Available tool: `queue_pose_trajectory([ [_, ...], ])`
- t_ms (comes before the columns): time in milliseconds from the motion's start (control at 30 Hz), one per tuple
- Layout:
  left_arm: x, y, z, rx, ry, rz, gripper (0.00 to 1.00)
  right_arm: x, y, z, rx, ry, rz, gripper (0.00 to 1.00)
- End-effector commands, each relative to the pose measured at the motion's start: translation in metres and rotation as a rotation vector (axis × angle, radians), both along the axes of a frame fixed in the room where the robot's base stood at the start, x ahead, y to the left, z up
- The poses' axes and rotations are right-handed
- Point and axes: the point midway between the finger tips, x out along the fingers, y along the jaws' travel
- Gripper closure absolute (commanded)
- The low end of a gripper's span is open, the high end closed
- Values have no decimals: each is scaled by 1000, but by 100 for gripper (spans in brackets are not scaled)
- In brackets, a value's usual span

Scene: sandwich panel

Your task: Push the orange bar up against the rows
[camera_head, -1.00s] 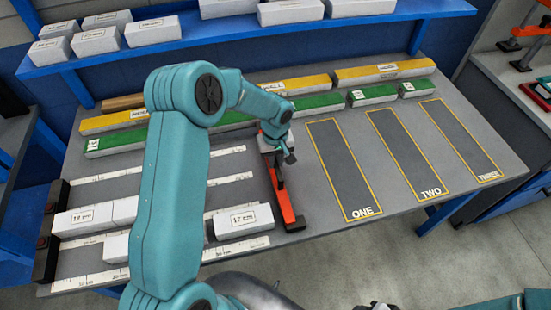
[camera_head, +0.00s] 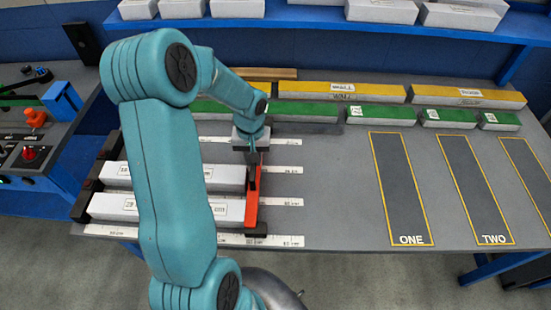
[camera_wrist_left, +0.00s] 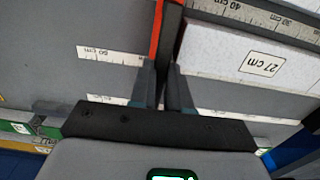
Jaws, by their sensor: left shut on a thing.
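The orange bar (camera_head: 252,205) lies across the measuring strips at the right ends of two rows of white blocks, an upper row (camera_head: 225,176) and a lower row (camera_head: 228,212). My left gripper (camera_head: 252,178) is shut on a dark upright part on the bar. In the left wrist view the left gripper (camera_wrist_left: 160,78) hides part of the bar (camera_wrist_left: 157,25). A white block marked 27 cm (camera_wrist_left: 250,60) is close beside it. I cannot tell whether every row touches the bar. My left arm hides the middle of the rows. My right gripper is out of view.
Black stops (camera_head: 82,205) stand at the rows' left ends. Green blocks (camera_head: 380,115) and yellow blocks (camera_head: 340,92) line the back, below a blue shelf (camera_head: 300,18). Outlined areas ONE (camera_head: 402,190) and TWO (camera_head: 475,190) are empty. The table right of the bar is clear.

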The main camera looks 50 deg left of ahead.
Motion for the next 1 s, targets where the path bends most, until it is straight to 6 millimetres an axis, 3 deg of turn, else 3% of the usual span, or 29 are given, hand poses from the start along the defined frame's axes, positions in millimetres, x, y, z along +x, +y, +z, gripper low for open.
queue_pose_trajectory([
  [200, -11, 12, 1, 3, -4, 0, 100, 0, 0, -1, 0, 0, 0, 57],
  [567, -13, 14, 2, 6, -2, -1, 100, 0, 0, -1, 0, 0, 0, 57],
  [600, -14, 14, 2, 6, -2, -1, 77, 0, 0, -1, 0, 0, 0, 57],
  [667, -13, 14, 2, 6, -2, 0, 57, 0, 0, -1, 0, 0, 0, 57],
  [1000, -13, 13, 4, 3, -4, 0, 57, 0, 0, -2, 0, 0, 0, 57],
])
